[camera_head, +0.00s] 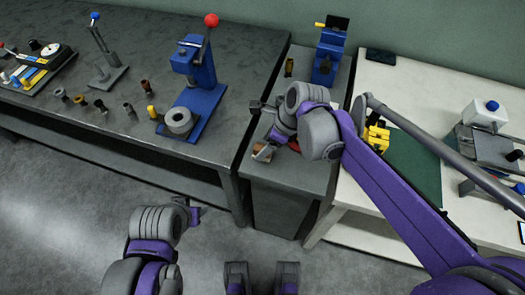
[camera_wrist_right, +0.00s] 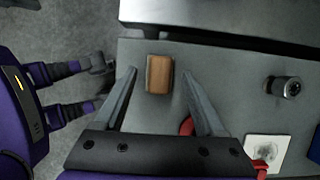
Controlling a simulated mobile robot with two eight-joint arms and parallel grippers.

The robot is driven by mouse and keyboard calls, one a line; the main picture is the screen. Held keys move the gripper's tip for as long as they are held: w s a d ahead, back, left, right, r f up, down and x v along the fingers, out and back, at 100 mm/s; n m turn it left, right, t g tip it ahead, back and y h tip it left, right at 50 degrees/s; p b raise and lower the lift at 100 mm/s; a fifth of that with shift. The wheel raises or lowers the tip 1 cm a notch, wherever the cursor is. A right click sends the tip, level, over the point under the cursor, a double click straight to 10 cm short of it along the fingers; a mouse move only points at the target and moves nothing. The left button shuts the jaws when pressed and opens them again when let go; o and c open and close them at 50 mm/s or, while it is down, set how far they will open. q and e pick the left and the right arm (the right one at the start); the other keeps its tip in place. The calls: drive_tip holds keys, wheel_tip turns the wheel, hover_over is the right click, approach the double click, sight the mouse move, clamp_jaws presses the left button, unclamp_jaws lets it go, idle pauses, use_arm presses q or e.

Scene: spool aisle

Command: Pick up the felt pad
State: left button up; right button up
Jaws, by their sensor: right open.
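A small tan-brown block with rounded edges, which I take to be the felt pad (camera_wrist_right: 159,74), lies on the grey cabinet top. In the head view, it shows as a small tan patch (camera_head: 262,153) beside my right gripper (camera_head: 262,132). In the right wrist view, my right gripper (camera_wrist_right: 159,80) is open, with one fingertip on each side of the block in the picture. I cannot tell the remaining height, and no contact shows. My left gripper (camera_head: 190,211) is low at the left, in front of the dark bench, and its jaws are not clear.
A red item (camera_wrist_right: 186,127), a white square with a grey spot (camera_wrist_right: 268,149) and a dark cylinder (camera_wrist_right: 286,87) share the cabinet top. A blue press (camera_head: 195,85) stands on the dark bench at left. A blue device (camera_head: 328,52) stands at the cabinet's back. A white table adjoins at right.

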sight(262, 148)
drive_tip(key=shift+x, duration=1.2)
clamp_jaws()
wheel_tip(262, 148, up, 10)
drive_tip(key=shift+r+p, duration=0.1)
drive_tip(key=shift+p, duration=0.45)
